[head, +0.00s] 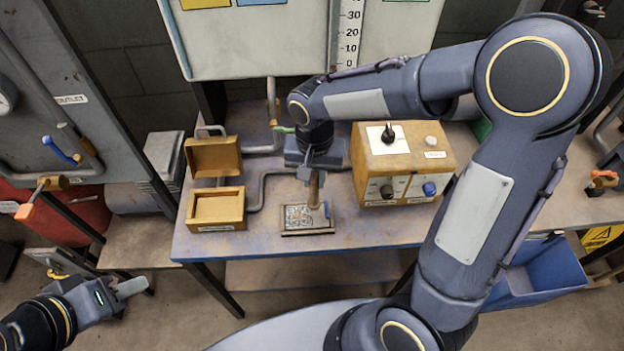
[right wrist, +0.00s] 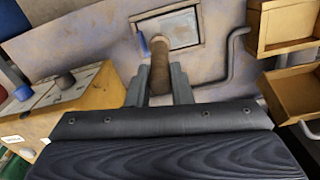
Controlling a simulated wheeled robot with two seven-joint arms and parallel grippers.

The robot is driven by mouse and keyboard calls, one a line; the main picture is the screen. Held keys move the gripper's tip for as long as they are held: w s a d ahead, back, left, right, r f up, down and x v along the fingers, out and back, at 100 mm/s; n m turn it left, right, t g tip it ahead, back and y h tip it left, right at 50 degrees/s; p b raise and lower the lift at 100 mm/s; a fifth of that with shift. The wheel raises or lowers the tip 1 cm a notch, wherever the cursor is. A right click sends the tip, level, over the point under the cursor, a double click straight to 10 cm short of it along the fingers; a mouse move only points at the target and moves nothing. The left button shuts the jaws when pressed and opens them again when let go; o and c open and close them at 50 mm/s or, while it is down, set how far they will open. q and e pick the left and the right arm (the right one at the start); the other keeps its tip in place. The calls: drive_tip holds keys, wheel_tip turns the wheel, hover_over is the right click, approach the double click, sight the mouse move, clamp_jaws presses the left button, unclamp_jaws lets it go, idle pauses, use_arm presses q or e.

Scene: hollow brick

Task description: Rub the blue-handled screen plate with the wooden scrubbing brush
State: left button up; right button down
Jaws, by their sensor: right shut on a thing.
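The screen plate (head: 305,219) lies flat on the bench, a framed grey panel with a small blue handle (head: 325,209) at its right side. In the right wrist view the plate (right wrist: 185,24) is at the top and its blue handle (right wrist: 143,45) at its left. My right gripper (head: 310,176) is shut on the wooden scrubbing brush (head: 316,189), which points down over the plate's right part near the handle. The brush (right wrist: 160,68) also shows between the fingers (right wrist: 160,90). I cannot tell whether it touches the plate. My left gripper (head: 130,288) is low at the left, away from the bench; its jaw opening is unclear.
An open wooden box (head: 215,208) stands left of the plate. A wooden control box (head: 400,165) with knobs stands right of it. A blue bin (head: 550,275) is below right. The bench front (head: 250,245) is clear.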

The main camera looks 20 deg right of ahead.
drive_tip(key=shift+r+p, duration=1.1)
drive_tip(key=shift+r, duration=0.6)
